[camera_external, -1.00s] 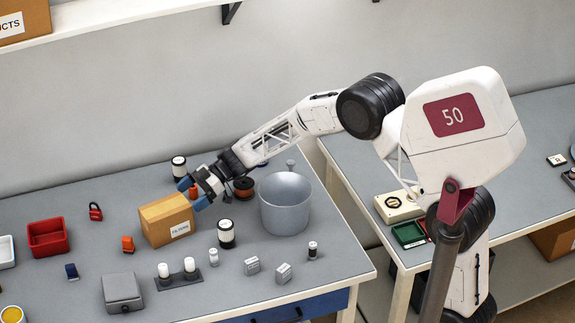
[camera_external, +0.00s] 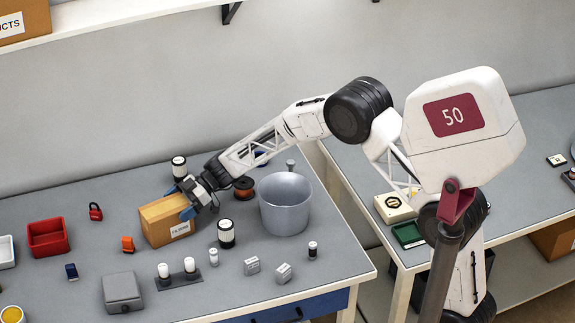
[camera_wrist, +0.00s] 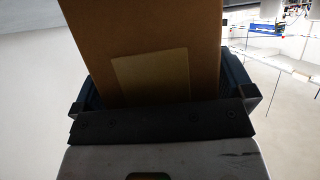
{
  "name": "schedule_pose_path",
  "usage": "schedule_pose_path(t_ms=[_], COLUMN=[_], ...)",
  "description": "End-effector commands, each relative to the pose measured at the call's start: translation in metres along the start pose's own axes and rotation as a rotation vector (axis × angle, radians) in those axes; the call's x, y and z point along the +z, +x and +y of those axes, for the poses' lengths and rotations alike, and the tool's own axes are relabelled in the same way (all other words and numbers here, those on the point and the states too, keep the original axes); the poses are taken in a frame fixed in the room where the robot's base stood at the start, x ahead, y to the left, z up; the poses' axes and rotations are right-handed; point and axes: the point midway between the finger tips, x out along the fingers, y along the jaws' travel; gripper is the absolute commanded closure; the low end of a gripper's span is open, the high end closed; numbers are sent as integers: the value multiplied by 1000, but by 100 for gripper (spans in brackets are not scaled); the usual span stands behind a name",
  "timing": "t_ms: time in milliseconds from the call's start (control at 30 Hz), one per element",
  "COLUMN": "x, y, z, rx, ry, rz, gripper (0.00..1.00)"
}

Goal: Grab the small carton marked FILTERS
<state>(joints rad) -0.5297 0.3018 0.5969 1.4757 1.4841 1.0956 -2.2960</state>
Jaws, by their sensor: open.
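The small carton marked FILTERS (camera_external: 160,222) is a brown box with a white label, standing on the grey bench left of the big grey pot. My gripper (camera_external: 183,201) is at the carton's right end, its blue fingers open on either side of that end. In the wrist view the carton (camera_wrist: 150,30) fills the space between the two dark blue fingers of my gripper (camera_wrist: 160,90), a pale patch on its top. Whether the fingers touch the carton cannot be told.
The grey pot (camera_external: 285,210) stands right of my gripper, with a brown spool (camera_external: 244,188) between. A black-and-white canister (camera_external: 226,234) stands close in front, another (camera_external: 179,167) behind. A red bin (camera_external: 48,238), a red padlock (camera_external: 96,211) and an orange item (camera_external: 128,244) lie left.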

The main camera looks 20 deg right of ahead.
Motion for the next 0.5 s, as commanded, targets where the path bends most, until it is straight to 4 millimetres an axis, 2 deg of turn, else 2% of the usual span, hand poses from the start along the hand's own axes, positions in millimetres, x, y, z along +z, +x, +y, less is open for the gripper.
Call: schedule_pose_path(t_ms=[367, 400, 500], x=[0, 0, 0], y=[0, 0, 0], z=[0, 0, 0], rx=[0, 0, 0], ry=[0, 0, 0], rz=[0, 0, 0], gripper=[0, 2, 17])
